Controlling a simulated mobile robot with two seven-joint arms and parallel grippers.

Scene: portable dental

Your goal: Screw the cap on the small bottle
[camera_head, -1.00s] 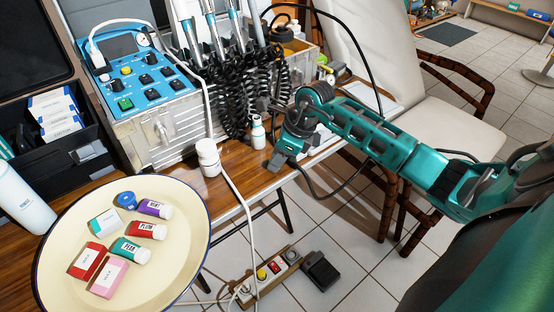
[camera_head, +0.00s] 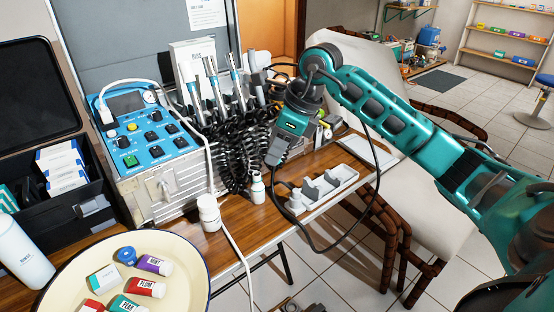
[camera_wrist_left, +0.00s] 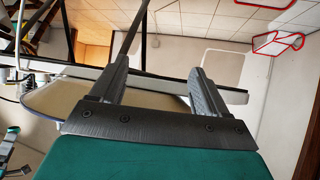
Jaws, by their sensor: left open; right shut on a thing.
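The small bottle (camera_head: 257,188), pale with a teal label and a narrow top, stands upright near the table's front edge. Whether a cap sits on it is too small to tell. My right gripper (camera_head: 274,158) is above and slightly right of it, pointing down, apart from the bottle. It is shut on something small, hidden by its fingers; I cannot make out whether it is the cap. My left gripper (camera_wrist_left: 160,68) shows only in the left wrist view, open with nothing between its fingers.
A white rack (camera_head: 338,180) lies to the right. The blue control unit (camera_head: 150,140) and black coiled hoses (camera_head: 238,160) are behind. A round cream tray (camera_head: 190,275) with tubes and boxes is front left. A white hose crosses the table.

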